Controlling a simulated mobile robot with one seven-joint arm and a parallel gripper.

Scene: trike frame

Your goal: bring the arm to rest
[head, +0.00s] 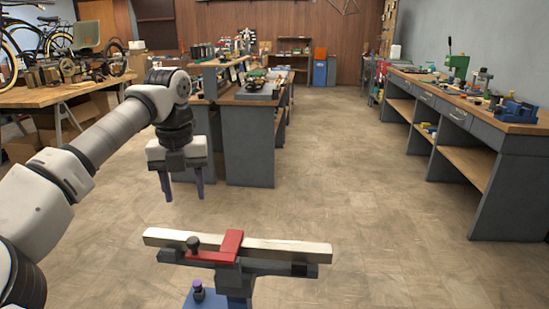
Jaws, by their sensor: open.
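My gripper (182,186) hangs from my arm (113,137) at the left of the head view. Its two dark purple fingers point down and stand apart, with nothing between them. It is in the air, above and to the left of a stand (240,270) in front of me. A pale wooden bar (290,246) lies along the top of the stand, with a red clamp piece (231,243) across it. The gripper appears clear of the bar. The lower part of the stand is cut off by the picture's bottom edge.
A grey workbench (480,150) with tools runs along the right. Another bench (249,145) stands behind the gripper. A wooden table (50,95) with bicycle parts is at the left. The floor (370,190) between the benches is clear.

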